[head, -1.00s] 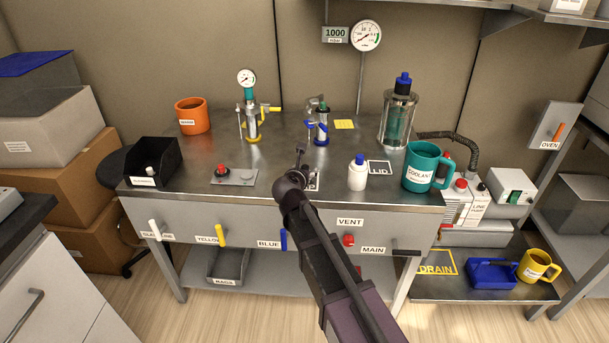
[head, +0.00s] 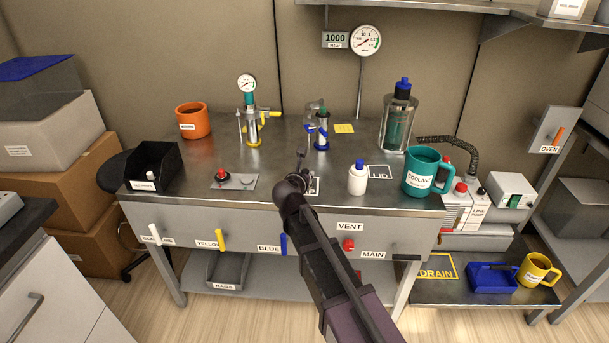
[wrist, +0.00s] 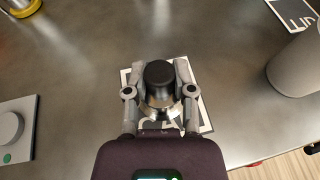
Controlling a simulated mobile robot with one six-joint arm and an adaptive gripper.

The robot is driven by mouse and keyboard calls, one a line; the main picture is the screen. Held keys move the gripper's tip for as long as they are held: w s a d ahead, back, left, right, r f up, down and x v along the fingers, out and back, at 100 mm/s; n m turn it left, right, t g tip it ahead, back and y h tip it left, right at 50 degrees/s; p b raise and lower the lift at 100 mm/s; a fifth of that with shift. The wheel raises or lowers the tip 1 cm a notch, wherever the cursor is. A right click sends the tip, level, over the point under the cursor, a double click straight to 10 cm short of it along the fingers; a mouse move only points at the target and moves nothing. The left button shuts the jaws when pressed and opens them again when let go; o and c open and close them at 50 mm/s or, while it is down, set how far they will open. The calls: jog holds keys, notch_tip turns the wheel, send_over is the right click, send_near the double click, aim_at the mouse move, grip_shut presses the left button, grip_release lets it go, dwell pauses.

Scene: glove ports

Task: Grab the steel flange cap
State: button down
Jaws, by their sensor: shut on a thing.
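The steel flange cap (wrist: 160,112) shows in the wrist view as a shiny round metal body with a black knob (wrist: 159,75) on top. My gripper (wrist: 160,68) has one finger on each side of the cap and is shut on it. The cap is over a white-bordered marking (wrist: 204,115) on the steel bench; I cannot tell whether it touches the surface. In the head view my gripper (head: 303,165) is at the bench's front middle, and my own arm hides most of the cap.
A white bottle (head: 357,180) and a teal coolant mug (head: 421,172) stand to the right. A button plate (head: 234,182) lies to the left. Two valve assemblies (head: 252,125) (head: 321,132) and a glass vessel (head: 397,120) stand behind. Coloured handles line the bench front.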

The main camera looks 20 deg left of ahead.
aim_at(305, 170)
jog(key=shift+r+p, duration=1.5)
jog(key=shift+r, duration=0.1)
jog(key=s+d, duration=0.4)
jog(key=s, duration=0.3)
jog(key=s+d+r+p, duration=0.1)
jog(key=s+d, duration=0.3)
jog(key=s, duration=0.3)
jog(key=shift+r, duration=0.25)
jog(key=shift+w, duration=0.2)
